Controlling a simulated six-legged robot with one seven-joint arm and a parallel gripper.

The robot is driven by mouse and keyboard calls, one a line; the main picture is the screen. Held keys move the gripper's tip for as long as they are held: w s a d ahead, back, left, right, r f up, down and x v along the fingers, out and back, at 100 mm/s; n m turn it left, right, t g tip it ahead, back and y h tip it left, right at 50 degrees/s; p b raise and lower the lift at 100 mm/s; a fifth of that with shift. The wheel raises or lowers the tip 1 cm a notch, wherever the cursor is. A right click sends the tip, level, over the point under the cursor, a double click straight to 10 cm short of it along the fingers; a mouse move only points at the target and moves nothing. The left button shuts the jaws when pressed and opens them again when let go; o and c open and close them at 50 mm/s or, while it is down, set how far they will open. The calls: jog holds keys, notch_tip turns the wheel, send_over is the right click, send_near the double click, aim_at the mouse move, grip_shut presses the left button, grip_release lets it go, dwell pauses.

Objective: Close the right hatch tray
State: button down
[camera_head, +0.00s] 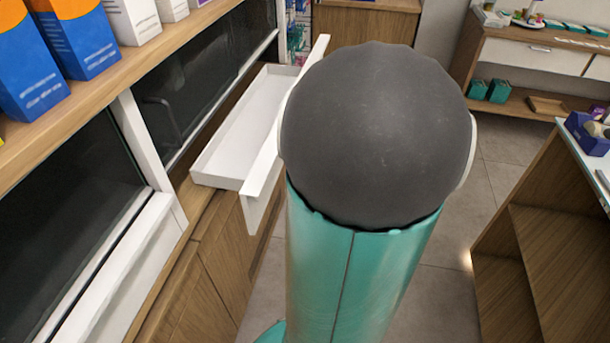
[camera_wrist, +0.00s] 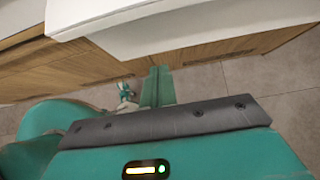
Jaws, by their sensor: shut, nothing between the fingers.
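The right hatch tray (camera_head: 235,130) is a shallow white tray pulled out from the dark hatch in the counter. Its tall white front panel (camera_head: 262,185) stands out over the aisle, partly hidden behind my arm's dark rounded joint. In the wrist view a large white panel (camera_wrist: 190,25), apparently the tray's front, crosses the top. My gripper (camera_wrist: 157,75) shows there as two teal fingers held together, empty, with their tips just below the panel's lower edge in the picture. I cannot tell whether they touch it. The gripper is hidden in the head view.
A white-framed hatch (camera_head: 125,255) is at the lower left, below a wooden shelf (camera_head: 150,55) with several boxes. A wooden shelf unit (camera_head: 560,215) stands at the right. Tiled floor (camera_head: 450,290) is clear between the counters. Another counter (camera_head: 540,45) is at the back right.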

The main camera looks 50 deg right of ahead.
jog(key=w, duration=0.1)
jog(key=w+a, duration=0.1)
jog(key=w, duration=0.1)
jog(key=w+a+f, duration=0.1)
jog(key=shift+w, duration=0.35)
jog(key=shift+w, duration=0.1)
